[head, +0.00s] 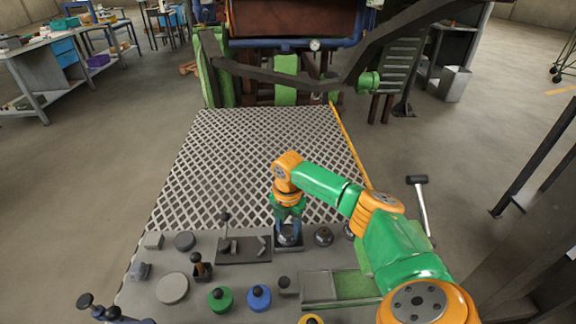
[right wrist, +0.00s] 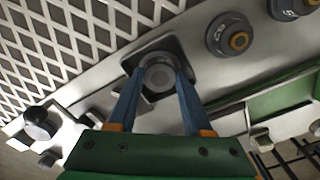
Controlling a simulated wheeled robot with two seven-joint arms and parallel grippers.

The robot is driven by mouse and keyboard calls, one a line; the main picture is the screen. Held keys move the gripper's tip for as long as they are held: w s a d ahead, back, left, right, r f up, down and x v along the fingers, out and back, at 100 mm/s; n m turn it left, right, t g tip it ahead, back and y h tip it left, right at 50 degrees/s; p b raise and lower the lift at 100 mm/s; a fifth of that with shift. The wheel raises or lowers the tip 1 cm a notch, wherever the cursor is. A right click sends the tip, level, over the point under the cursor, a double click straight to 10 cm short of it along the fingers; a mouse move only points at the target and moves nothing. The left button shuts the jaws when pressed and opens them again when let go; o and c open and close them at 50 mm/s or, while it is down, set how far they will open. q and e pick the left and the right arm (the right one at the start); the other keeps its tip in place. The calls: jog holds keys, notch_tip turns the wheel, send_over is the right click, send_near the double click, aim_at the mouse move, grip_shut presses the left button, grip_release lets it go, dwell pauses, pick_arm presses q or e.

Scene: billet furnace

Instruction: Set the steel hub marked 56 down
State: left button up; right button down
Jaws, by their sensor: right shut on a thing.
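My right gripper (head: 288,236) points down over the worktop, its two blue fingers shut around a round steel hub (right wrist: 158,76). In the right wrist view the fingers (right wrist: 158,84) grip it from both sides. The hub is over a dark square plate (right wrist: 186,66), which also shows in the head view (head: 290,248). I cannot tell whether the hub touches the plate. No number can be read on the held hub. My left gripper is not in view.
Another hub (head: 323,236) stands just right of the gripper, with one more (head: 349,231) beyond it. A dark tray with small parts (head: 232,256) lies close on the left. A green-floored tray (head: 352,286), a green knob (head: 220,298) and a blue knob (head: 259,297) are nearer.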

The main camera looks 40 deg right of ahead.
aim_at(288, 231)
jog(key=shift+f, duration=0.2)
jog(key=shift+f, duration=0.1)
jog(key=c, duration=0.6)
grip_release()
notch_tip(288, 231, up, 12)
jog(key=shift+r+p, duration=0.25)
jog(key=shift+p, duration=0.05)
